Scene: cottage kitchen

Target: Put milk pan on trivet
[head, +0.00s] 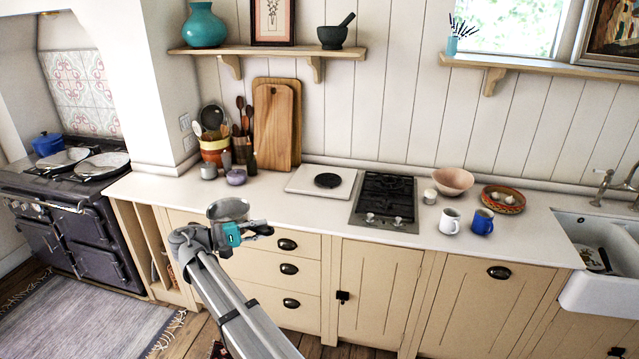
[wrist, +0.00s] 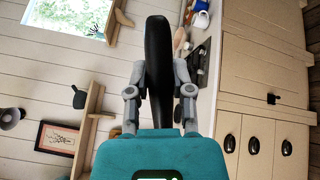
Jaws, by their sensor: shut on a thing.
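The milk pan (head: 228,209), a small grey metal pan, is at the counter's front edge in the head view, just behind and above my gripper (head: 258,232). In the wrist view my gripper (wrist: 158,92) is shut on a thick black piece, apparently the pan's handle (wrist: 158,60). The pan's bowl cannot be made out there. A dark round disc, apparently the trivet (head: 327,180), lies on a white square board (head: 298,183) left of the hob. The disc looks bare. My gripper is left of and nearer than the disc.
The black gas hob (head: 385,195) is right of the board. A white mug (head: 449,221), a blue mug (head: 482,221) and a pink bowl (head: 453,181) stand further right. Cutting boards (head: 275,125) and a utensil crock (head: 214,150) stand behind. The counter (head: 160,193) is clear around the pan.

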